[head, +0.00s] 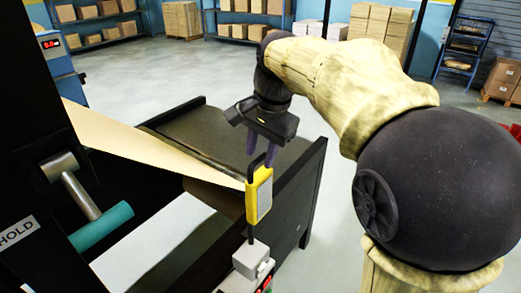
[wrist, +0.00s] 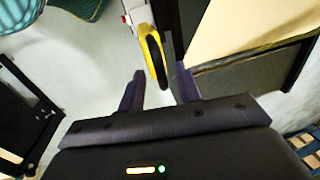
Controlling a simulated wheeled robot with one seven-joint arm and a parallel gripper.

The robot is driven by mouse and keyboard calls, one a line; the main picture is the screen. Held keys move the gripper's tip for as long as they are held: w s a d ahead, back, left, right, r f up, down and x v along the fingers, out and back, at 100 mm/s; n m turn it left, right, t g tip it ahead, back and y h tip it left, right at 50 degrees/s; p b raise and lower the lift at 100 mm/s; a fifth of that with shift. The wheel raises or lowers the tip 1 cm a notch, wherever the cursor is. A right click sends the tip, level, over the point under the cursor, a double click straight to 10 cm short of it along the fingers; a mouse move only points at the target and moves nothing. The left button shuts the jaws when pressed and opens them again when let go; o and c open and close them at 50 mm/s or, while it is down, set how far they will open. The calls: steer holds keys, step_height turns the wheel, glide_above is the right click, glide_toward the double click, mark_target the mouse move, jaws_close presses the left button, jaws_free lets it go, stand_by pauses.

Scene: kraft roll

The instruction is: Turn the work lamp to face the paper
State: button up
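The work lamp (head: 251,203) is a small yellow block with a pale panel and a black handle on top, set on a thin black post. Its pale panel faces right in the head view, away from the brown paper (head: 140,146) on its left. My gripper (head: 261,152) is open above the lamp, fingers pointing down. In the wrist view the lamp's yellow body (wrist: 142,30) and black handle show ahead of my gripper (wrist: 160,86), with the handle in line with the gap between the fingers. I cannot tell whether they touch it.
A grey box with red digits (head: 252,259) sits below the lamp. A black machine frame (head: 309,190) stands behind and right of it. A teal-handled lever (head: 100,228) is at left. Open floor lies beyond, with shelves and cartons at the back.

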steer(key=shift+f, duration=0.25)
jaws_close()
